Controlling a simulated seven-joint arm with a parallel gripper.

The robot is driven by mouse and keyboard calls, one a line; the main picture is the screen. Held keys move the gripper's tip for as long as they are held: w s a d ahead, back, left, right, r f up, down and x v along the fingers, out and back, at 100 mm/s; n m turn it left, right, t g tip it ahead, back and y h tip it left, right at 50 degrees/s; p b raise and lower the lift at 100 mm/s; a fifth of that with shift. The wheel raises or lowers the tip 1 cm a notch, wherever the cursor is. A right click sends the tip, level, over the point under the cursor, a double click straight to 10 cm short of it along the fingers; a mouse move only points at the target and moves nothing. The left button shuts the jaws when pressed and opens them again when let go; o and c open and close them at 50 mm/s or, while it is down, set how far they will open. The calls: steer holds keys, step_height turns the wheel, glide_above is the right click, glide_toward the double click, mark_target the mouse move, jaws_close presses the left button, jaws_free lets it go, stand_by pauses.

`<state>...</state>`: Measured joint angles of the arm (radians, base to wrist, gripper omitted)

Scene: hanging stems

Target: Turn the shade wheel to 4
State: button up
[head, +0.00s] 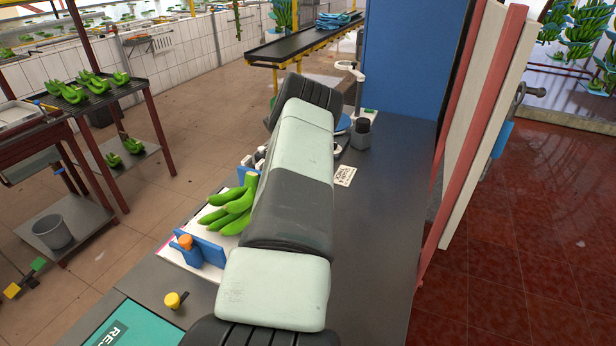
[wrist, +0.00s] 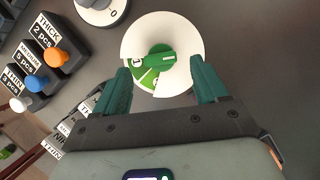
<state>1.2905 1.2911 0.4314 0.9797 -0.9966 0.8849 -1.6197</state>
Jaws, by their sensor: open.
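The shade wheel (wrist: 180,35), a round white disc with a cut-out showing green segments and a darker green grip bar at its centre, lies flat on the grey surface in the wrist view. Whether the fingers touch the wheel cannot be told. In the head view my arm hides the wheel and gripper.
Orange (wrist: 55,58), blue (wrist: 37,83) and white (wrist: 19,104) knobs with labels stand at the left. Green bananas (head: 232,206) lie left of my arm; the grey bench (head: 385,200) is mostly clear at right.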

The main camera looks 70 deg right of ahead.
steer(key=shift+x, duration=1.85)
steer(key=c, duration=1.1)
steer(key=shift+o, duration=0.2)
steer(key=shift+m+g+y, duration=0.5)
steer(key=shift+m+g, duration=0.2)
steer(key=shift+m, duration=1.5)
steer(key=o, duration=1.1)
steer(key=shift+w, duration=0.1)
steer(key=shift+c, duration=0.2)
